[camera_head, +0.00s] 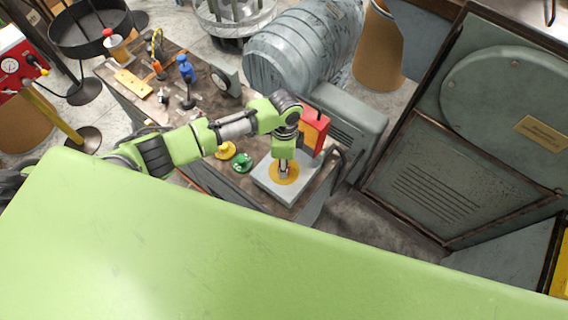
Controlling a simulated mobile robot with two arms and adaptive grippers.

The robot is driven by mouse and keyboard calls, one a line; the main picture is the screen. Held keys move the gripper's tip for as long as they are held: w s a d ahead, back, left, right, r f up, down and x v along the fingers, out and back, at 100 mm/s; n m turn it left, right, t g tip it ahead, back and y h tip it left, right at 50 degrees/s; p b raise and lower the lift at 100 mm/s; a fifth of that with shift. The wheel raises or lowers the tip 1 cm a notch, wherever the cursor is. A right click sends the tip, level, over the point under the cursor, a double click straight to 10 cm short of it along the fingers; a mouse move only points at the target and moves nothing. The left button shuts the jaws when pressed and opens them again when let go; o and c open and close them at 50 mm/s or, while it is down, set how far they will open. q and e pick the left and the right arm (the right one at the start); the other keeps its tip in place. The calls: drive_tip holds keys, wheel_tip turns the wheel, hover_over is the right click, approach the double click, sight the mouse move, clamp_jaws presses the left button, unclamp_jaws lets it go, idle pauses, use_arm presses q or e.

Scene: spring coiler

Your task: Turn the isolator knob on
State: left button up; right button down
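A grey box (262,183) stands at the right end of the workbench, with a round yellow plate (292,179) on its top face. It looks like the isolator. My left arm comes in from the left, and my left gripper (284,171) points down at the middle of the yellow plate. The gripper and wrist cover the plate's centre, so the knob itself is mostly hidden. I cannot tell whether the fingers touch or grip the knob. My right gripper is not in view.
A yellow button (225,150) and a green button (243,162) sit left of the box. A red and yellow box (314,130) stands close behind my wrist. Levers, including a blue-topped one (185,70), stand farther back. A large grey cabinet (430,180) is at right.

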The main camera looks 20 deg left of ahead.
use_arm(q)
drive_tip(key=o, duration=1.1)
